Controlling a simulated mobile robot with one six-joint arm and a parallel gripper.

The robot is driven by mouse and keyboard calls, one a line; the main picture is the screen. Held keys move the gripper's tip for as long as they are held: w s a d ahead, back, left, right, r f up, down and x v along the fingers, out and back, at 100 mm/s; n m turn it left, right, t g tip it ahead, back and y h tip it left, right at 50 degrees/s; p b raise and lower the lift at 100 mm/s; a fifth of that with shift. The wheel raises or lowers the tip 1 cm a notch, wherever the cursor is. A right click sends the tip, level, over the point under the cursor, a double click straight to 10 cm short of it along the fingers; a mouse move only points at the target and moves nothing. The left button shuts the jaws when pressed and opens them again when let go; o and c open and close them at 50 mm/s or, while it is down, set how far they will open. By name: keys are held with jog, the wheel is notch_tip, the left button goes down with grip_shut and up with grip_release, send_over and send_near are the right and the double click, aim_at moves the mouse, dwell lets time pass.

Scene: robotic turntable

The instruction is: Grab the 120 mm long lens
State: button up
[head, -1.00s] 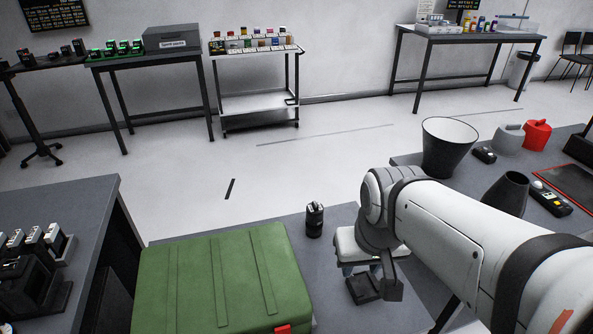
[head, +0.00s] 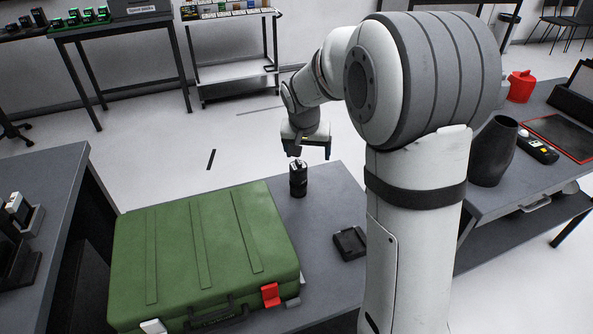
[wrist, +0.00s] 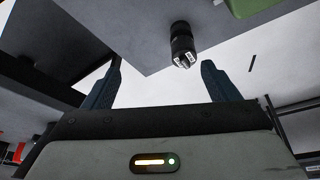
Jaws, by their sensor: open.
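A black cylindrical lens (head: 298,181) stands upright on the grey table, right of the green case. In the wrist view the lens (wrist: 182,42) shows ahead of the fingers, nearer the right one, with small white marks at its end. My gripper (head: 309,152) is open and empty. It is just above and behind the lens in the head view, with a finger on each side of a gap. In the wrist view both fingers of my gripper (wrist: 162,66) are spread wide, and the lens is not between them. I cannot read its length marking.
The green case (head: 195,250) fills the table's left part. A small black tray (head: 350,243) lies right of the lens. A dark grey vase-like vessel (head: 493,150) stands on the right-hand table. Bare tabletop surrounds the lens.

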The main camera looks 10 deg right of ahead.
jog(key=m+b, duration=0.1)
jog(key=b, duration=0.2)
send_near(298, 168)
jog(key=shift+t, duration=0.3)
jog(key=x, duration=0.5)
jog(key=shift+w+a, duration=0.1)
jog(key=shift+a, duration=0.25)
jog(key=shift+m, duration=0.3)
jog(key=x, duration=0.7)
jog(key=shift+w+d+f, duration=0.2)
jog(key=shift+w+d, duration=0.1)
jog(key=shift+d, duration=0.1)
jog(key=shift+r, duration=0.1)
jog(key=c, duration=1.5)
